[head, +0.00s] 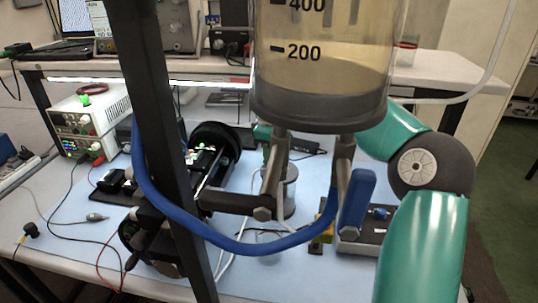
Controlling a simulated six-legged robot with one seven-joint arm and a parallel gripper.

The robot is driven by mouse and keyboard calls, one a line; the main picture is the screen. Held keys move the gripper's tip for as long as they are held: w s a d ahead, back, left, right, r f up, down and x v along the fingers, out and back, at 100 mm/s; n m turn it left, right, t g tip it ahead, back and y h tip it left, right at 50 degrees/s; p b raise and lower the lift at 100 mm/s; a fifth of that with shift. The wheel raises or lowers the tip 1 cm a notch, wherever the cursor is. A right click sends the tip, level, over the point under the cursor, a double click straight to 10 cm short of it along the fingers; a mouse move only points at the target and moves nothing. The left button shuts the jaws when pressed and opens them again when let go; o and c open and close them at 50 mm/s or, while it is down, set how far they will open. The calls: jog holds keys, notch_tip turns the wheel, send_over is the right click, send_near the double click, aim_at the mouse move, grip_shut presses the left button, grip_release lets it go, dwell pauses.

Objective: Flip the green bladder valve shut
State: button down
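A clear cylinder (320,70) with 200 and 400 marks holds beige liquid and stands upright on a dark round base. Two grey metal fittings, a left one (276,175) and a right one (343,165), hang below the base. A blue hose (235,243) loops beneath them. A blue flat piece (357,200) sits beside the right fitting. I cannot clearly make out the green bladder valve; a small green patch (262,131) shows under the base's left side, but I cannot tell what it is. My teal arm bends behind the cylinder from the right; my gripper is hidden.
A dark upright post (165,140) stands at left, close to the hose. Behind, a pale blue bench mat (85,205) carries black equipment, cables and a white power supply (90,120). Open green floor (510,190) lies at right.

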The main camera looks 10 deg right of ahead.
jog(key=m, duration=0.4)
jog(key=w+d+m, duration=0.1)
jog(key=m, duration=0.1)
jog(key=shift+r, duration=0.1)
jog(key=m, duration=0.2)
jog(key=d+m, duration=0.1)
jog(key=m, duration=0.2)
jog(key=shift+w+d+m, duration=0.25)
jog(key=shift+m, duration=0.05)
jog(key=c, duration=1.4)
grip_release()
jog(key=shift+c, duration=0.2)
notch_tip(320, 180, up, 7)
jog(key=shift+r, duration=0.2)
jog(key=shift+o, duration=0.3)
